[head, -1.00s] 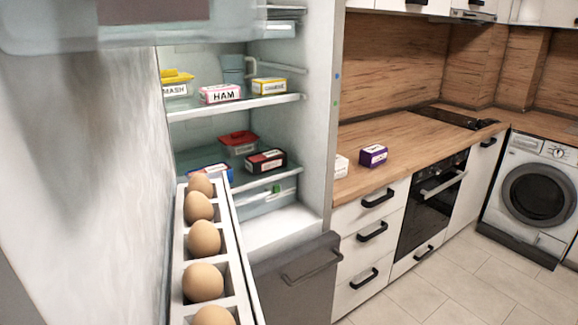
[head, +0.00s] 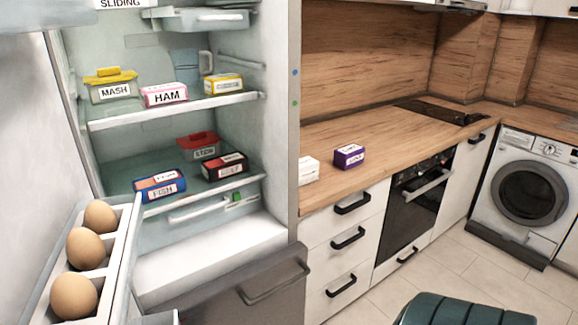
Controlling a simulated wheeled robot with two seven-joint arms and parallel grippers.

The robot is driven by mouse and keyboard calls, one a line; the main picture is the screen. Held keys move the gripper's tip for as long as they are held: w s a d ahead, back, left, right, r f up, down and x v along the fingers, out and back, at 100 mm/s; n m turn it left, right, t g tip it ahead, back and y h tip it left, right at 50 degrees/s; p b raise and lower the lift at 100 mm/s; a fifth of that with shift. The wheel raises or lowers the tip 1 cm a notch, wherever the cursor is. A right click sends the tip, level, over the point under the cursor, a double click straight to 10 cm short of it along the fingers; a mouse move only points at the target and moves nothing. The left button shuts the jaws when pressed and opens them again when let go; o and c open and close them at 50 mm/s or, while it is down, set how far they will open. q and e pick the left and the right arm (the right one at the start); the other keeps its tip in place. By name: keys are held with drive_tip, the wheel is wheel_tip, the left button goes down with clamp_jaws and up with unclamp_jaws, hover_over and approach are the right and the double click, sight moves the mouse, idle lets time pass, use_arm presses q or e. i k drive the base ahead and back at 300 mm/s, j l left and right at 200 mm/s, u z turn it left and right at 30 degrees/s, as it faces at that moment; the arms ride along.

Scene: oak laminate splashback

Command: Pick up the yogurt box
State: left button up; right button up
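No box here has a label that I can read as yogurt. On the wooden counter, a white box (head: 309,170) stands beside a purple box (head: 349,157) with a white label too small to read. In the open fridge, the upper shelf holds a box marked MASH (head: 111,88), a pink HAM box (head: 164,95) and a yellow box (head: 222,86) whose label is unclear. The lower shelf holds a FISH box (head: 160,187), a BEEF box (head: 225,167) and a red-lidded container (head: 200,146). Neither of my grippers is in view.
The fridge door's egg rack (head: 98,245) juts out at lower left. An oven (head: 422,203) and a washing machine (head: 528,190) stand at right. A dark green ribbed thing (head: 465,309) shows at the bottom edge. The counter's middle is clear.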

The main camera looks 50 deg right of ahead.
sight(309, 167)
drive_tip(key=l, duration=0.7)
drive_tip(key=i+l, duration=0.1)
drive_tip(key=l, duration=0.6)
drive_tip(key=l+z, duration=0.7)
drive_tip(key=l, duration=0.2)
drive_tip(key=i+l+z, duration=0.1)
drive_tip(key=l+z, duration=0.7)
drive_tip(key=l, duration=0.3)
